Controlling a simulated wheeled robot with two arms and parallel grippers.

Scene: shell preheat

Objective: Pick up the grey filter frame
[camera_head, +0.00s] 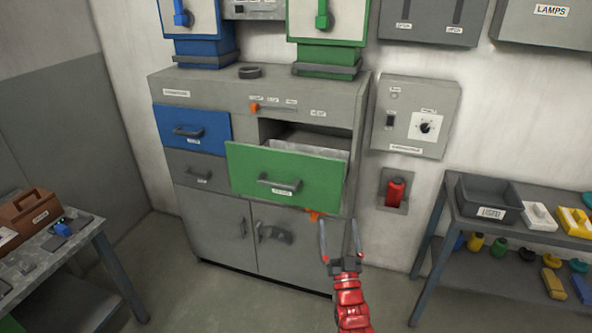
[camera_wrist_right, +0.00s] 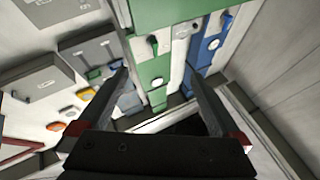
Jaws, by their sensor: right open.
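I cannot clearly pick out the grey filter frame in either view. The green drawer (camera_head: 285,172) of the grey cabinet (camera_head: 215,215) is pulled out; its light grey inner wall shows, but its floor is hidden behind the front. My right gripper (camera_head: 338,228) is open and empty, its fingers pointing up, in front of the cabinet's right door and below the drawer's right end. Its two spread fingers also show in the right wrist view (camera_wrist_right: 156,76), with nothing held between them. My left gripper is not in view.
A dark ring-like piece (camera_head: 249,72) lies on the cabinet top between blue and green units. A control box (camera_head: 415,117) and red switch (camera_head: 395,191) are on the right wall. Shelving with a dark bin (camera_head: 489,199) stands right, a workbench (camera_head: 70,258) left. Floor between is clear.

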